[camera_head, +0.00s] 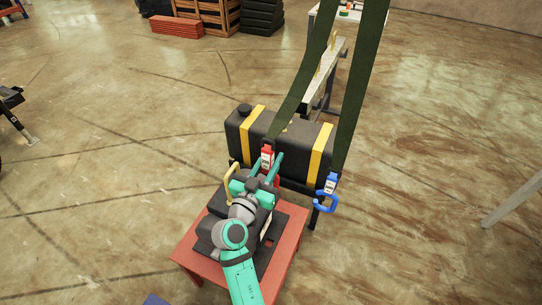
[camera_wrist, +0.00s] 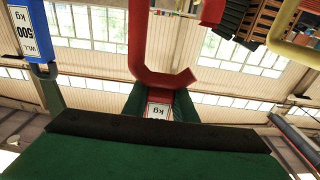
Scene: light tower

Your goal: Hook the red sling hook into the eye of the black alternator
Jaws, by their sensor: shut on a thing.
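The red sling hook (camera_head: 267,155) hangs at the lower end of a dark green sling, in front of the black tank. My gripper (camera_head: 268,168) is shut on it. In the wrist view the hook (camera_wrist: 163,80) shows as a red curve, its white label between the green fingers (camera_wrist: 159,108). The black alternator (camera_head: 217,207) appears to be the dark body on the red table, partly hidden by my arm. A yellow bent bar (camera_head: 229,181), perhaps its eye, rises left of my gripper and shows at upper right in the wrist view (camera_wrist: 290,42). The hook and bar look apart.
A blue hook (camera_head: 326,198) hangs from a second sling to the right. The black tank (camera_head: 280,143) with yellow bands stands behind the red table (camera_head: 190,252). A grey beam (camera_head: 324,72) stands beyond it. The floor left and right is mostly open.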

